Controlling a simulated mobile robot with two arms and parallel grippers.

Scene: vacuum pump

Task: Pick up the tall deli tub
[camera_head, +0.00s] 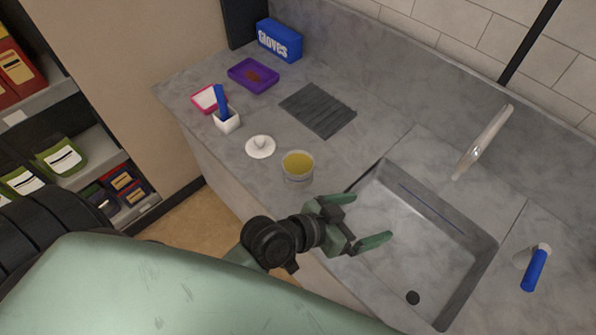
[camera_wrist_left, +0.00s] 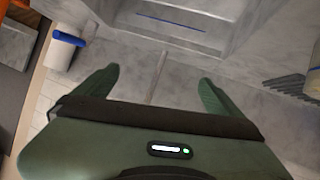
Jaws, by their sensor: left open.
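A round, clear-walled tub with yellow contents (camera_head: 298,166) stands upright on the grey counter, left of the sink. It is the thing that looks most like the deli tub; it has no lid on it. My left gripper (camera_head: 373,217) is open and empty above the sink's near left side, to the right of and nearer than the tub, not touching it. In the left wrist view its two fingers (camera_wrist_left: 155,85) are spread with nothing between them. My right gripper is not in view.
A white knobbed lid (camera_head: 260,147), a ribbed dark mat (camera_head: 318,109), a purple tray (camera_head: 253,76), a white holder (camera_head: 227,122) and a blue gloves box (camera_head: 279,40) are around the tub. The sink (camera_head: 415,245) and a blue-and-white item (camera_head: 535,270) lie right.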

